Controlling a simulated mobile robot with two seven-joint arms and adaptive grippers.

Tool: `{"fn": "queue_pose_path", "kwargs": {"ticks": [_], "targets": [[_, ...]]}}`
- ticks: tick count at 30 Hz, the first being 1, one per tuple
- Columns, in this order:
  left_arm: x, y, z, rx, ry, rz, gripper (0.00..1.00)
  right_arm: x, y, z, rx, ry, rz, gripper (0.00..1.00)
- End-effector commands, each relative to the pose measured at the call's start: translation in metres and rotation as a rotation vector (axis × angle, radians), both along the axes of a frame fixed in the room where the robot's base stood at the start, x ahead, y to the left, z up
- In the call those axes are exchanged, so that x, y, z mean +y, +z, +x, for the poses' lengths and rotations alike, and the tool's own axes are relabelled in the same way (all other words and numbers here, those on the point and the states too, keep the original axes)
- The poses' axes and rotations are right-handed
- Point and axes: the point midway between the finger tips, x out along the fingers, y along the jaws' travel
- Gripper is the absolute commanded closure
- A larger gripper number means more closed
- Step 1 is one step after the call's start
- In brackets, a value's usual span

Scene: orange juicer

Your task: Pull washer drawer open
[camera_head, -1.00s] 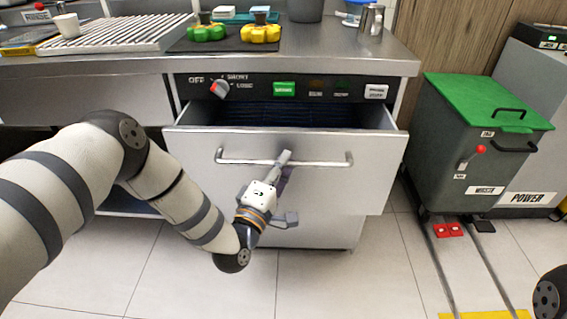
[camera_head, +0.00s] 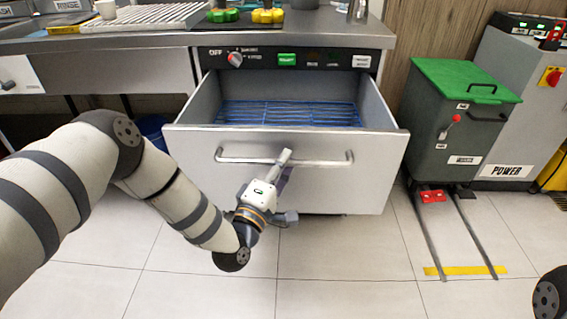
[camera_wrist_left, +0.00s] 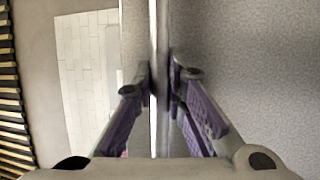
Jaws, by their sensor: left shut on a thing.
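The washer drawer (camera_head: 330,188) is a steel front under a black control panel and stands well open, with a blue wire rack (camera_head: 290,113) inside. Its bar handle (camera_head: 325,161) runs across the front. My left gripper (camera_head: 284,168) is shut on the handle near its middle. In the left wrist view the fingers (camera_wrist_left: 162,88) close on both sides of the handle bar (camera_wrist_left: 158,40). My right gripper is not in view; only a dark piece of my own arm shows at the lower right corner.
A steel counter (camera_head: 320,28) is above the drawer. A dark bin with a green lid (camera_head: 460,80) stands to the right on floor rails, beside a grey power cabinet (camera_head: 525,90). The tiled floor (camera_head: 330,270) in front of the drawer is clear.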

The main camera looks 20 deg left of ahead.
Motion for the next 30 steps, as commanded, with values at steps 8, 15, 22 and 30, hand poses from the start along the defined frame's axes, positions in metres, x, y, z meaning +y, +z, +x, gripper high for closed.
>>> {"fn": "queue_pose_path", "kwargs": {"ticks": [8,15,22,30], "targets": [[0.000,0.000,0.000,-0.001,0.001,-0.001,0.67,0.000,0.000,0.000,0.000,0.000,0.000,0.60],[0.000,0.000,0.000,-0.001,0.001,-0.001,0.67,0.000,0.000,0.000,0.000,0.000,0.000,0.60],[0.005,-0.009,-0.038,0.005,0.001,-0.002,0.67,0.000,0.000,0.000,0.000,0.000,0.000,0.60],[0.012,-0.020,-0.102,0.003,0.000,-0.002,0.67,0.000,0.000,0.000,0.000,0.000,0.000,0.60]]}}
